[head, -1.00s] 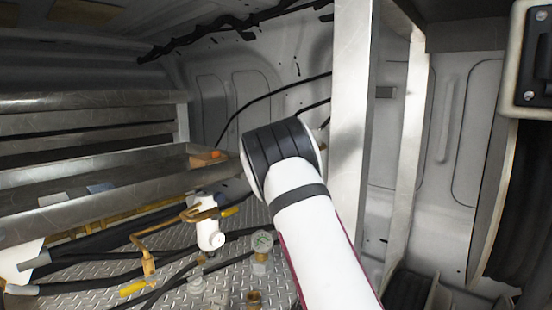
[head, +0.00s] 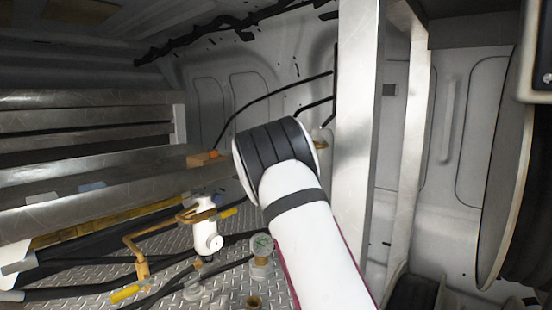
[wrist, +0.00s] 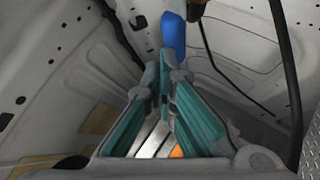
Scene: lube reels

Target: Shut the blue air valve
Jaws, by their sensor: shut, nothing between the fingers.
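My gripper (wrist: 165,66) shows in the wrist view with its two teal-padded fingers drawn together at the tips, with nothing seen between them. A blue handle-like piece (wrist: 174,36), which looks like the air valve's lever, stands just beyond the fingertips at the top centre. Its lower end is hidden behind the tips, and I cannot tell whether they touch it. A dark and brass-coloured fitting (wrist: 196,9) is at its upper end. In the head view my arm hides the gripper and the blue piece; a small brass fitting (head: 321,143) shows just behind the arm.
A metal post (head: 357,160) rises close on the right, with a large reel (head: 505,170) beyond. A black hose (wrist: 285,70) runs down the wrist view's right.

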